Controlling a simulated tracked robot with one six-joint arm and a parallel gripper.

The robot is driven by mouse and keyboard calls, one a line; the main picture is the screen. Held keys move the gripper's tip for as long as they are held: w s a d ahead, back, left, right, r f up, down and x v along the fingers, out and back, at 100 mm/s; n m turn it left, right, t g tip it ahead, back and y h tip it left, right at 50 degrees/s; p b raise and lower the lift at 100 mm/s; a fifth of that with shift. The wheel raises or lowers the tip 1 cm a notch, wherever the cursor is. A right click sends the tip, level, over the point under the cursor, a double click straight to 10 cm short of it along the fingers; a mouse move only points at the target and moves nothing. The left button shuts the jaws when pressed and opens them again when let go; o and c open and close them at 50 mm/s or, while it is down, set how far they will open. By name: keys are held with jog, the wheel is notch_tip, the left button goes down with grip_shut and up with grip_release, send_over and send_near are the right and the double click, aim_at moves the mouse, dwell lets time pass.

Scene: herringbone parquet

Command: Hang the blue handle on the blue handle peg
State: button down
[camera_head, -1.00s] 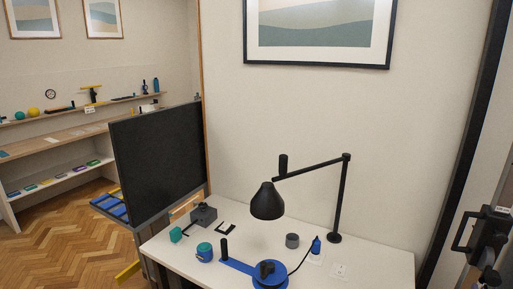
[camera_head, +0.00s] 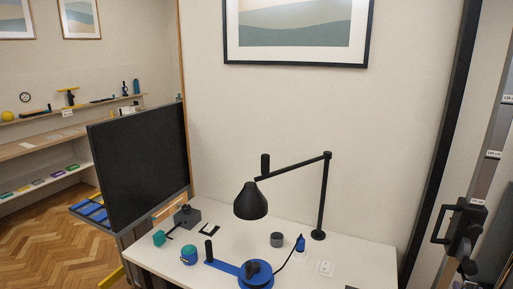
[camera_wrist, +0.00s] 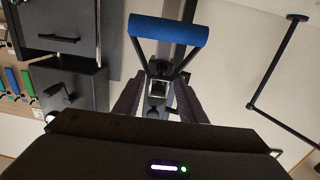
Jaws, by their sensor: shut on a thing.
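The blue handle (camera_wrist: 168,30) shows in the wrist view as a blue cylinder on a black forked bracket, beyond the fingers. My gripper (camera_wrist: 158,103) is shut on its bracket, between two dark fingers. The exact contact is partly hidden by the wrist housing. My gripper cannot be made out in the head view. I cannot pick out the blue handle peg with certainty in either view.
The white desk (camera_head: 335,258) carries a black lamp (camera_head: 251,201), a blue crank base (camera_head: 257,279), a teal jar (camera_head: 189,255) and a grey cup (camera_head: 277,240). A dark screen (camera_head: 140,165) stands left. A black bracketed fixture (camera_head: 462,225) and labelled strip stand right.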

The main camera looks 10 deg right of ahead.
jog(key=v, duration=0.7)
dwell(1.1)
jog(key=shift+f, duration=0.1)
jog(key=w+a+r+n+t+y, duration=0.15)
jog(key=w+a+n+y, duration=0.3)
jog(key=w+a, duration=1.45)
jog(key=w+a+n+y, duration=0.1)
jog(key=w+a, duration=0.3)
jog(key=a, duration=0.8)
jog(key=w+a+n+t+y, duration=0.1)
jog(key=w+a+y, duration=0.3)
jog(key=a, duration=0.8)
jog(key=shift+w+r, duration=0.2)
jog(key=shift+w, duration=0.4)
jog(key=shift+s+d+t, duration=0.1)
jog(key=shift+t, duration=0.15)
